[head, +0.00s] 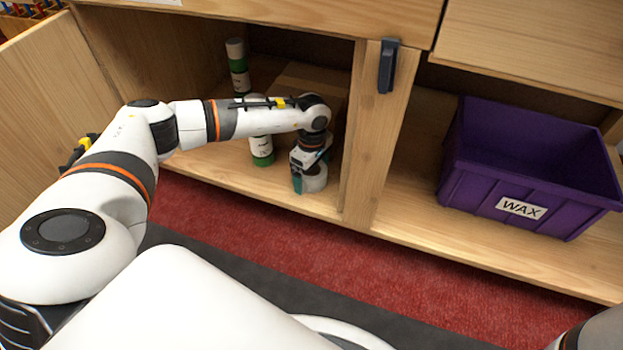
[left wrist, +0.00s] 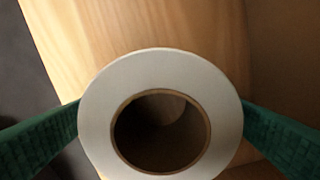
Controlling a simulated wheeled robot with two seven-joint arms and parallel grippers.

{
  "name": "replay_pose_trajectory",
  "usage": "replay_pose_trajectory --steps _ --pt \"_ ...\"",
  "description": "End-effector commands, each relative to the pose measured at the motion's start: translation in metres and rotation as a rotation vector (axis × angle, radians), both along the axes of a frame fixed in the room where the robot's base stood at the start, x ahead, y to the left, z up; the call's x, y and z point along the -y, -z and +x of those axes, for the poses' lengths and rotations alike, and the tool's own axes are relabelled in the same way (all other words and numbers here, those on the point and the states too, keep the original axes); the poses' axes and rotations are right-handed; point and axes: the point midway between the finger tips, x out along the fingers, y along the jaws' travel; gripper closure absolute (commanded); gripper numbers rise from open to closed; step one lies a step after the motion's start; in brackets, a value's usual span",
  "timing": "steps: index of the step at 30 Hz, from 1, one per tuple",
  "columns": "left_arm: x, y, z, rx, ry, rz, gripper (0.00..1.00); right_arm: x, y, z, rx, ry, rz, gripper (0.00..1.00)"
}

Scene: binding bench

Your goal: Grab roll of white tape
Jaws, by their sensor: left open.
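The roll of white tape (head: 315,181) lies flat on the cabinet's lower shelf, near the upright post, partly hidden by my left gripper in the head view. In the left wrist view the roll (left wrist: 92,120) is seen from above, with its brown core ring and dark hole. My left gripper (head: 297,184) is over the roll, pointing down. In the left wrist view its green fingers (left wrist: 160,130) stand open, one on each side of the roll, close to its outer edge. I cannot tell whether they touch it. My right gripper is not in view.
Green-and-white cylinders (head: 262,150) stand left of the gripper, one (head: 237,62) farther back. A cardboard-coloured box (head: 300,75) is behind my wrist. The wooden post (head: 372,150) with a dark handle (head: 388,65) is close at the right. A purple WAX bin (head: 475,188) sits beyond it.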

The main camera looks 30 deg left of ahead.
Motion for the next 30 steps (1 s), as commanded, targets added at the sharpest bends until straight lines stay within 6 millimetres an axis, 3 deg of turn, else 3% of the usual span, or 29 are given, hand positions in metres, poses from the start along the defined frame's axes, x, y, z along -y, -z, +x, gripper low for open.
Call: replay_pose_trajectory --steps 4,12,13,21,30 --pt "0.000 -0.002 0.000 0.001 0.000 0.000 0.08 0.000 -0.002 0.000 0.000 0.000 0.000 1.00" --pt "0.000 -0.002 0.000 0.000 0.000 0.000 0.52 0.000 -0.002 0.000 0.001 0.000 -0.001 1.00" --pt "0.000 -0.002 0.000 0.001 0.000 0.000 0.54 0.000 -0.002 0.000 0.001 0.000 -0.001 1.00" --pt "0.000 -0.009 0.001 0.002 0.000 0.000 0.54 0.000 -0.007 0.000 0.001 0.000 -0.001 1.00" --pt "0.000 -0.068 0.001 0.003 -0.001 -0.001 0.54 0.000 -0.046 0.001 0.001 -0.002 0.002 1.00"
